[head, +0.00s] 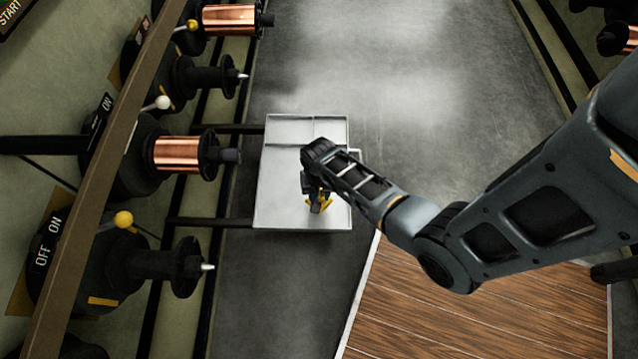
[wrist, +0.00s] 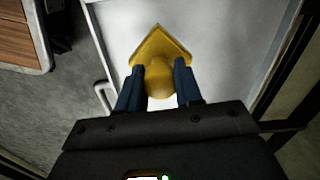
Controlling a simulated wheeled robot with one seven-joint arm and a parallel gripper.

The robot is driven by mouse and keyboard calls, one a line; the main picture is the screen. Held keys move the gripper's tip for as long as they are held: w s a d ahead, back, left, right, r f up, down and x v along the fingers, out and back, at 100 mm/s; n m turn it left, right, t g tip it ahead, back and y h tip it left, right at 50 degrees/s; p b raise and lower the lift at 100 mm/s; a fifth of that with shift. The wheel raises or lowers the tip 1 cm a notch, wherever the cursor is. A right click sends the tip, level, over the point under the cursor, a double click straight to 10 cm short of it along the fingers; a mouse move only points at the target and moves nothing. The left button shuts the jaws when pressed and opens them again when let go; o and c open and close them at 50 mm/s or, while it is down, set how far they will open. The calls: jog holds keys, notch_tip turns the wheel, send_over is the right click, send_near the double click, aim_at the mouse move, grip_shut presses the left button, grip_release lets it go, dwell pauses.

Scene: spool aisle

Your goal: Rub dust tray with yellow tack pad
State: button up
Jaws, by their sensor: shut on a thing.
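The dust tray (head: 283,202) is a pale grey, rimmed, rectangular tray in the middle of the head view, with thin dividers across its far part. It also shows in the wrist view (wrist: 215,25). My gripper (head: 318,196) is over the tray's near right part. In the wrist view my gripper (wrist: 160,88) is shut on the yellow tack pad (wrist: 160,48), one finger on each side of its rounded grip. The pad's pointed plate faces the tray; I cannot tell whether it touches the tray floor. In the head view the pad (head: 320,205) is partly hidden by my gripper.
Copper spools (head: 177,154) and bare spindles (head: 170,265) with ball-topped levers line the left, behind a brown rail (head: 95,190). Dark bars run from there to the tray. A wood-topped surface (head: 480,315) lies at the lower right. Grey floor (head: 400,60) beyond the tray is clear.

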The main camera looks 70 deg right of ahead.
jog(key=shift+r+p, duration=1.45)
jog(key=shift+r, duration=0.35)
